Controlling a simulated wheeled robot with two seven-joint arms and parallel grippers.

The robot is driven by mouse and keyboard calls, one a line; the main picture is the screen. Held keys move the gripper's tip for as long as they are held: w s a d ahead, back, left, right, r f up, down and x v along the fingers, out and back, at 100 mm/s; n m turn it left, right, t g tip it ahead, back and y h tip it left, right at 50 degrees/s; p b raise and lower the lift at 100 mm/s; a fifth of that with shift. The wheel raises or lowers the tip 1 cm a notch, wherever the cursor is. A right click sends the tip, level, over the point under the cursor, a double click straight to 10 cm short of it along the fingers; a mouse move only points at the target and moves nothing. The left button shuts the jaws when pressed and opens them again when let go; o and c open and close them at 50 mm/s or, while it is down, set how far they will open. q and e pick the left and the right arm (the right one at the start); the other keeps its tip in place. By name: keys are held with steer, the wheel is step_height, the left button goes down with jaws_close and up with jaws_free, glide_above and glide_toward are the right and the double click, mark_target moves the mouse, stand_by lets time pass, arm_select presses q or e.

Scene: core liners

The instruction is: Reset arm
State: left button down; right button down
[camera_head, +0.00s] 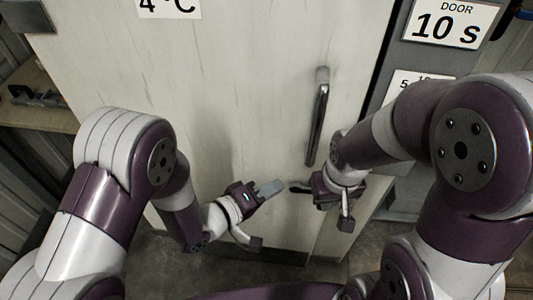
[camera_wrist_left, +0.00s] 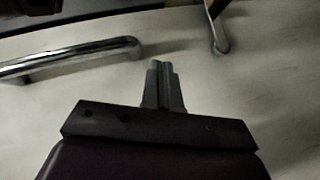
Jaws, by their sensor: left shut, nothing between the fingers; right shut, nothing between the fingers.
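My left gripper (camera_head: 270,188) is in the middle of the head view, in front of the lower part of a pale door (camera_head: 230,90). In the left wrist view its fingers (camera_wrist_left: 162,85) are together with nothing between them. My right gripper (camera_head: 299,188) is just right of it, with its fingers shut and pointing left toward the left gripper. The two fingertips are close to each other. A metal door handle (camera_head: 318,120) stands upright above the right gripper, apart from both grippers.
Signs are on the pale door (camera_head: 168,7) and on the dark frame at the right, one reading "DOOR 10 s" (camera_head: 447,24). A shelf (camera_head: 40,115) with a dark item stands at the far left. In the left wrist view a curved metal bar (camera_wrist_left: 70,62) crosses the left side.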

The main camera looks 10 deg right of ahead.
arm_select(q)
steer(key=s+a+f+m+g+y, duration=0.1)
steer(key=a+f+m+g+y, duration=0.15)
steer(key=a+f+y, duration=0.35)
steer(key=s+a+f+m+g+y, duration=0.1)
steer(key=a+f+m+y, duration=0.2)
steer(key=a, duration=0.4)
steer(key=s+a+r+n+g+y, duration=0.2)
steer(key=s+a+r+g+y, duration=0.1)
steer(key=a+r, duration=0.8)
steer(key=shift+s+a+y, duration=0.35)
steer(key=shift+a+y, duration=0.05)
steer(key=shift+a, duration=0.15)
